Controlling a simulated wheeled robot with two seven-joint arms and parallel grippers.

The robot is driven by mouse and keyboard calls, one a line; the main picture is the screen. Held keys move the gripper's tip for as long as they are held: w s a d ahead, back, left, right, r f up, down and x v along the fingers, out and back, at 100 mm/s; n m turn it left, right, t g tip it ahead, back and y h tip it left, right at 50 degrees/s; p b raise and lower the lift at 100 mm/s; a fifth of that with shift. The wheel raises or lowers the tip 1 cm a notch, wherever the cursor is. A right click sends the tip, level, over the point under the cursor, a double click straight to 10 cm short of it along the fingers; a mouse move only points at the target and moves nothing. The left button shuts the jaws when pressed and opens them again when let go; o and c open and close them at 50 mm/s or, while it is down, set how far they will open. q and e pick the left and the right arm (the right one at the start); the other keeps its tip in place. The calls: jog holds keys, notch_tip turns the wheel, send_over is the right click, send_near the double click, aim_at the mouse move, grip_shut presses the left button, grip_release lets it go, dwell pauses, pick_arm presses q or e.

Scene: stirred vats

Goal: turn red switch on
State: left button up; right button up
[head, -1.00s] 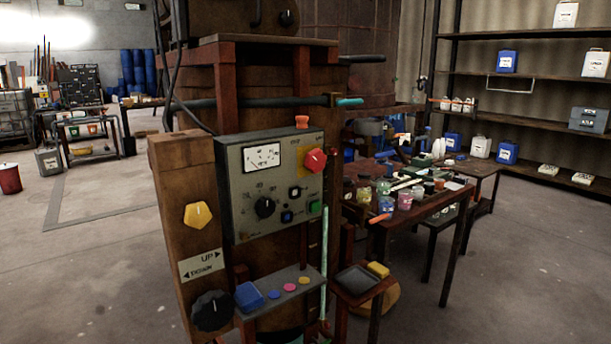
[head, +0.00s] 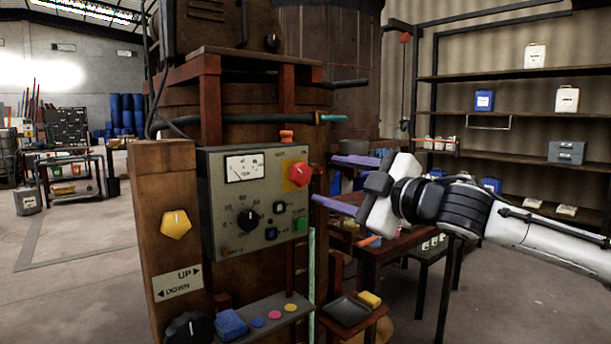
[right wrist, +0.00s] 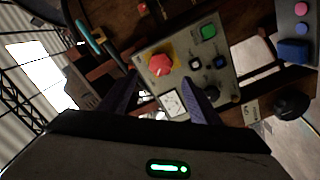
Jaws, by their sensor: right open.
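The red switch (head: 299,173) is a red knob on a yellow plate at the upper right of the grey control panel (head: 225,215). In the right wrist view the red switch (right wrist: 159,65) shows ahead, between and beyond the two fingers. My right gripper (head: 335,180) is open and empty, with purple fingers pointing left toward the panel. It is just right of the switch in the head view and appears apart from it. In the right wrist view the gripper (right wrist: 160,95) has its fingers spread wide. My left gripper is not in view.
The panel also has a gauge (head: 245,167), a black dial (head: 247,218) and a green button (head: 301,223). A dark pipe with a teal end (head: 325,118) sticks out above it. A small shelf (head: 290,315) juts out below. A cluttered table (head: 385,250) stands behind my arm.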

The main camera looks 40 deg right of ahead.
aim_at(302, 175)
jog(key=w+p, duration=0.1)
jog(key=w, duration=0.1)
jog(key=w+p, duration=0.1)
jog(key=w, duration=0.4)
jog(key=shift+w+a+r+p, duration=0.1)
jog(key=shift+w+a+p, duration=0.2)
jog(key=shift+a+p, duration=0.1)
jog(key=shift+w, duration=0.65)
jog(key=c, duration=1.1)
jog(key=shift+o, duration=0.2)
